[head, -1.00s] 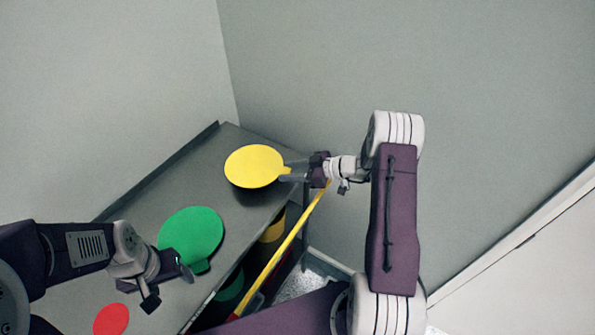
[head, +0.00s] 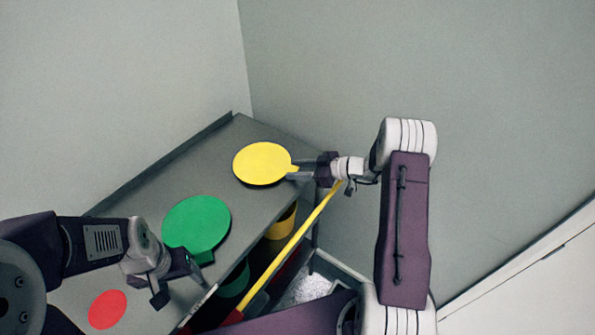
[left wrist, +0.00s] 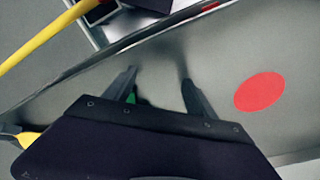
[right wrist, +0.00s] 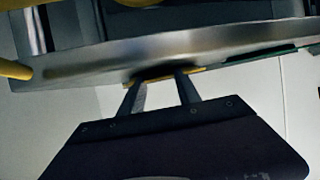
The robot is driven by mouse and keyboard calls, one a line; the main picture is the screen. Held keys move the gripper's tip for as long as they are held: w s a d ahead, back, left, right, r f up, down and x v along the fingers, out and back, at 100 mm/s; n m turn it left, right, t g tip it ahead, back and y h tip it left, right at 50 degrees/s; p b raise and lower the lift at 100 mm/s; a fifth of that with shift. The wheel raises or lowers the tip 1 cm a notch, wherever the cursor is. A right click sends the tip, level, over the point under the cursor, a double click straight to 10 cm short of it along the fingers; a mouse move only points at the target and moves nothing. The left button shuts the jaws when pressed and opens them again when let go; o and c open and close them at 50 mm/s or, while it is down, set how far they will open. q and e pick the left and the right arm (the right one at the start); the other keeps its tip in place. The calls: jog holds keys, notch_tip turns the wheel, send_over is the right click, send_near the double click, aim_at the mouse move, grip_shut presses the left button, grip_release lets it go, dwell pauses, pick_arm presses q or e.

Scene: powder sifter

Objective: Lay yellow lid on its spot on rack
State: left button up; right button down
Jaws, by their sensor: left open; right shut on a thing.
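The yellow lid (head: 262,163) is a flat round disc with a small tab, over the far end of the grey rack top (head: 160,181). My right gripper (head: 297,171) is shut on the lid's tab at its right side. In the right wrist view the fingers (right wrist: 160,88) reach the rack's edge, with a thin yellow strip of lid between them. Whether the lid touches the rack top is hard to tell. A green lid (head: 196,222) lies nearer on the rack. My left gripper (head: 181,291) is open and empty; its fingers (left wrist: 158,84) also show in the left wrist view.
A red round spot (head: 107,309) is on the near part of the rack top; it also shows in the left wrist view (left wrist: 260,92). Under the top are a yellow container (head: 283,222) and a green one (head: 236,281). A yellow pole (head: 296,239) slants along the rack's front.

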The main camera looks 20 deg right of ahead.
jog(key=c, duration=0.8)
grip_release()
jog(key=shift+o, duration=0.2)
pick_arm(q)
jog(key=shift+r, duration=0.1)
pick_arm(e)
jog(key=shift+r, duration=0.1)
